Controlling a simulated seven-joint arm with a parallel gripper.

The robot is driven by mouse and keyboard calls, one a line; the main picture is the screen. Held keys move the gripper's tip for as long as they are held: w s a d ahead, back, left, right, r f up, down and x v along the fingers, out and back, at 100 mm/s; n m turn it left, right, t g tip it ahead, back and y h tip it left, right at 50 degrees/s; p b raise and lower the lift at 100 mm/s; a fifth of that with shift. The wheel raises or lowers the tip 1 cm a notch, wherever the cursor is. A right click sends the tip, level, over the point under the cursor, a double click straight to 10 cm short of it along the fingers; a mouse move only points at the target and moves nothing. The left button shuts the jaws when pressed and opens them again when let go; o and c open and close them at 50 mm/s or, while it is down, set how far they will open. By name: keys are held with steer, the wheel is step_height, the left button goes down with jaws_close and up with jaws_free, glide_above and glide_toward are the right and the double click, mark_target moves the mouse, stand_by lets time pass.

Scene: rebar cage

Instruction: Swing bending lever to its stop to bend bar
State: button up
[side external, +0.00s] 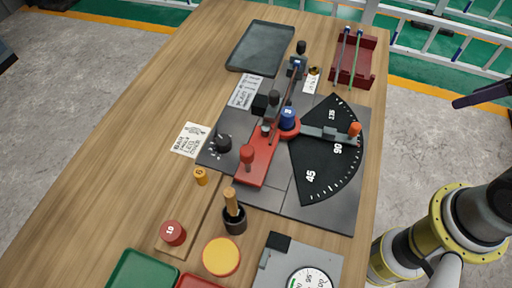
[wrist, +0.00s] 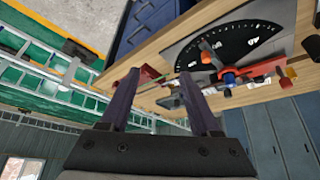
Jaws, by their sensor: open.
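The bending lever (side external: 325,132) is a grey arm with an orange knob. It reaches right from the blue centre post (side external: 288,117) over the black angle dial (side external: 325,155), its knob near the 90 mark. A red clamp arm (side external: 258,165) with a red knob lies left of the post. A thin bar (side external: 290,85) appears to run along the fixture past the post, partly hidden by it. My gripper (wrist: 160,76) is open and empty, its two dark fingers apart. In the side view, one finger shows at the right edge, clear of the lever. The lever also shows in the wrist view (wrist: 215,62).
A red rack (side external: 368,62) with greenish bars stands at the back right, and a dark tray (side external: 260,48) at the back. Yellow and red buttons, a brush cup, a gauge and a green tray crowd the front. Wood at the left is mostly clear.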

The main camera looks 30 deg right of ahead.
steer(key=w+a+r+n+g, duration=0.1)
steer(key=w+a+r+n, duration=0.2)
steer(key=w+r, duration=0.5)
steer(key=w+a+r+n+g+y, duration=0.1)
steer(key=w+a+r+n, duration=0.15)
steer(key=a, duration=0.35)
steer(key=w+a+r+n+g, duration=0.1)
steer(key=w+a+r, duration=0.25)
steer(key=a, duration=0.25)
steer(key=n+g+h, duration=0.1)
steer(key=n+g, duration=0.2)
steer(key=n, duration=0.3)
glide_above(247, 150)
step_height(247, 150, down, 12)
steer(key=r, duration=0.1)
steer(key=shift+m, duration=0.25)
step_height(247, 150, down, 14)
steer(key=shift+r, duration=0.25)
